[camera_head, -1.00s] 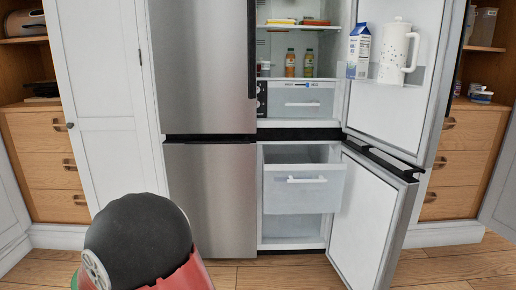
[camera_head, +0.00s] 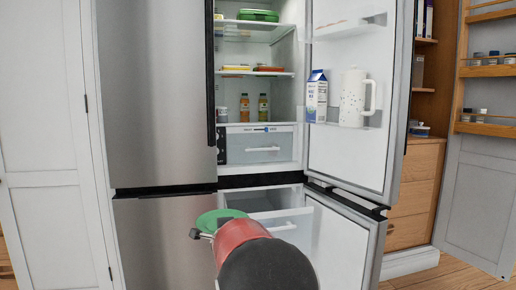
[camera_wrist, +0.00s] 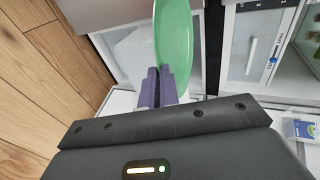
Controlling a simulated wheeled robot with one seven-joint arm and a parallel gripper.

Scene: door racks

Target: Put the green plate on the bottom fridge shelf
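The green plate (camera_head: 218,220) is in front of the fridge, near the lower compartment, partly hidden behind my red and black arm. In the wrist view the plate (camera_wrist: 174,45) stands edge-on at the fingertips. My gripper (camera_wrist: 158,75) is shut on the plate's rim. In the head view my gripper (camera_head: 199,234) shows only in part beside the plate. The fridge's right doors are open. The upper compartment has a bottom shelf area (camera_head: 285,128) above a clear drawer (camera_head: 262,148); two bottles (camera_head: 263,107) stand on it.
A milk carton (camera_head: 316,96) and a white jug (camera_head: 353,98) stand in the open upper door (camera_head: 350,160). A green container (camera_head: 258,15) sits on a high shelf, and yellow and orange items (camera_head: 268,69) on the middle one. The lower door (camera_head: 340,245) is open to the right.

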